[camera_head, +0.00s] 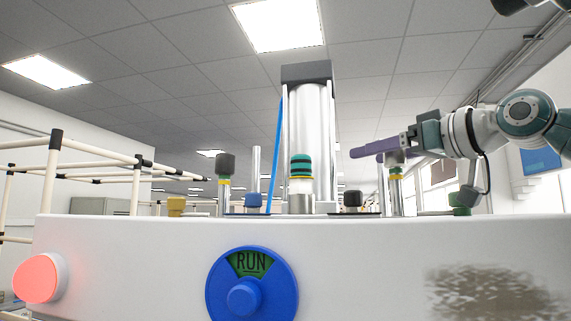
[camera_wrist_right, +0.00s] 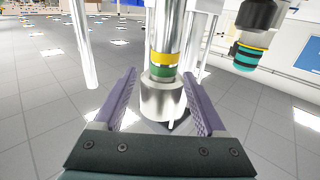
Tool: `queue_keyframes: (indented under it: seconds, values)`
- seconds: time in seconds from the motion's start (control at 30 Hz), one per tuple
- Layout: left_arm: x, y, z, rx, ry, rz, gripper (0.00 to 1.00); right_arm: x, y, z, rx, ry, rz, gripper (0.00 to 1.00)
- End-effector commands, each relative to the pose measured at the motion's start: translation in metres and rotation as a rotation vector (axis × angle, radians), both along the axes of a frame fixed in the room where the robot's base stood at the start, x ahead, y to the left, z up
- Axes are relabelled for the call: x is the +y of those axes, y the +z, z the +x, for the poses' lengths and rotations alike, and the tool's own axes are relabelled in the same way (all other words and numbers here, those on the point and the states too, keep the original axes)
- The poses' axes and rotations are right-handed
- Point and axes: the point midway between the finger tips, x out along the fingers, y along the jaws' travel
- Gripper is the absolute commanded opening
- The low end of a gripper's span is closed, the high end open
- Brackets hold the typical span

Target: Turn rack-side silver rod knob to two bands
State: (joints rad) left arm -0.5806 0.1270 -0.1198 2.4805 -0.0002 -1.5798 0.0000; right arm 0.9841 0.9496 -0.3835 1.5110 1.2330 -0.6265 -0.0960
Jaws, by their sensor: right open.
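The silver rod knob (camera_head: 396,158) tops a rod at the right of the press, with a green and a yellow band below it. In the right wrist view, which looks upside down, the silver knob (camera_wrist_right: 163,100) lies between the purple fingers, with the green band and the yellow band (camera_wrist_right: 163,58) beyond it. My right gripper (camera_head: 368,151) is open and comes in from the right at knob height. Its fingers (camera_wrist_right: 158,98) show a gap on both sides of the knob; contact is not visible. My left gripper is out of view.
A dark knob (camera_head: 225,164) stands on the left rod. A teal-and-black banded piece (camera_head: 301,165) sits at the middle, before the tall cylinder (camera_head: 309,130). The white press front carries a blue RUN dial (camera_head: 279,290) and red button (camera_head: 38,279). A cream pipe rack (camera_head: 92,147) is at left.

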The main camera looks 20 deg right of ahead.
Motion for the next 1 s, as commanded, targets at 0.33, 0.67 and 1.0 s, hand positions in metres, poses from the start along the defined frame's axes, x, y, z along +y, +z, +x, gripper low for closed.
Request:
queue_keyframes:
  seconds: [0.33,0.67,1.0]
  values:
    - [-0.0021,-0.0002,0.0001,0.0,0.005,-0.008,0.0,-0.0005,0.0002,-0.0002,0.0,0.0,0.0,0.67]
    - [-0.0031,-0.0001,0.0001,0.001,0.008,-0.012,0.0,-0.0004,0.0001,-0.0002,0.0,0.0,0.0,0.3]
    - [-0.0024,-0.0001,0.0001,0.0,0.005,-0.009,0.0,-0.0006,0.0,0.0,0.0,-0.001,0.0,0.0]
